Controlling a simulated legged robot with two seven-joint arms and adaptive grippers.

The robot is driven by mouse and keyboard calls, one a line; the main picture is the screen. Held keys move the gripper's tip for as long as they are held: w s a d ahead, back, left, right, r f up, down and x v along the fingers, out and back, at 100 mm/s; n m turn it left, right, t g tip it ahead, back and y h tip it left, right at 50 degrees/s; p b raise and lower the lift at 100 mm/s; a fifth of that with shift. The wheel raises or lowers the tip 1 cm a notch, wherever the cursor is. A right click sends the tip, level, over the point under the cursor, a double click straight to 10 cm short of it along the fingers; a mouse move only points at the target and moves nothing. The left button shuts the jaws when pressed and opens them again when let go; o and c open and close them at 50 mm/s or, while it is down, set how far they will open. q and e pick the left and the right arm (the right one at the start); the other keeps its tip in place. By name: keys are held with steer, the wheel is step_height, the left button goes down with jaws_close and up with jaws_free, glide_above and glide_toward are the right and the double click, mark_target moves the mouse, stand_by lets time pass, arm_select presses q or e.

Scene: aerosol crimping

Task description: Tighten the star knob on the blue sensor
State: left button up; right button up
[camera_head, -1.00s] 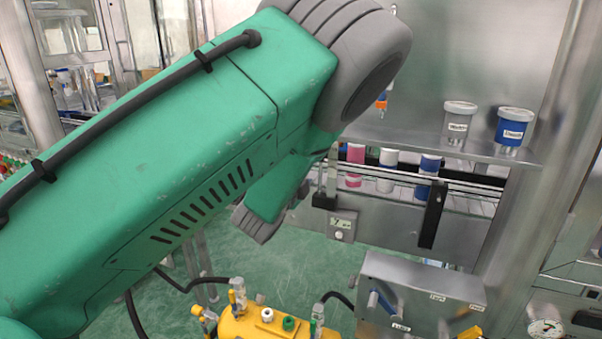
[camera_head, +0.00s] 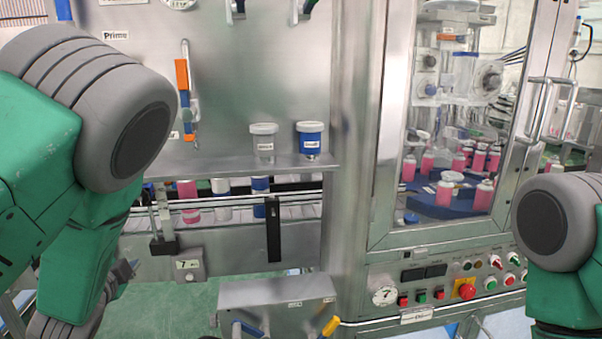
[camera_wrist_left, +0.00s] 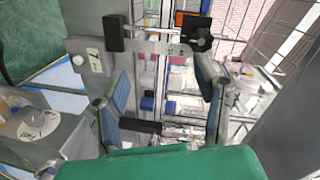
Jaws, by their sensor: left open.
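A sensor bracket stands at the conveyor's left part in the head view, with a black block (camera_head: 163,247) at its lower end. In the left wrist view this block (camera_wrist_left: 113,33) joins a metal bar that ends in a dark round knob (camera_wrist_left: 196,31). I cannot tell whether it is the star knob, and no clearly blue sensor stands out. My left gripper (camera_head: 118,282) is low at the left in the head view, partly behind my arm. In the left wrist view its two fingers (camera_wrist_left: 165,105) are spread apart, with the knob beyond them. My right gripper is out of view.
Pink, white and blue cans stand on the conveyor behind rails (camera_head: 230,205). A black upright bar (camera_head: 273,230) is to their right. A grey-lidded jar (camera_head: 264,140) and a blue jar (camera_head: 310,140) are on the shelf above. A metal box (camera_head: 275,295) stands in front.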

arm_select(q)
steer(key=s+d+f+n+g+h+b, duration=0.1)
steer(key=s+d+f+n+g, duration=0.2)
steer(key=s+f, duration=0.6)
steer(key=s+f+n+g+b, duration=0.1)
steer(key=s+f+n+g, duration=0.3)
steer(key=f, duration=0.9)
steer(key=s+d+f+n+g+h, duration=0.1)
steer(key=s+d+f+g, duration=0.1)
steer(key=s, duration=0.5)
steer(key=s+d+f+n+g+h+b, duration=0.1)
steer(key=s+d+f+g, duration=0.2)
steer(key=s+f, duration=0.2)
steer(key=s+d+f+n+g+h+b, duration=0.1)
steer(key=s+d+f+n+g, duration=0.1)
steer(key=s, duration=0.8)
steer(key=shift+s+d+f+g, duration=0.2)
steer(key=shift+d+f+g, duration=0.4)
steer(key=shift+d+f, duration=0.3)
steer(key=shift+w+a+f, duration=0.1)
steer(key=shift+w, duration=0.05)
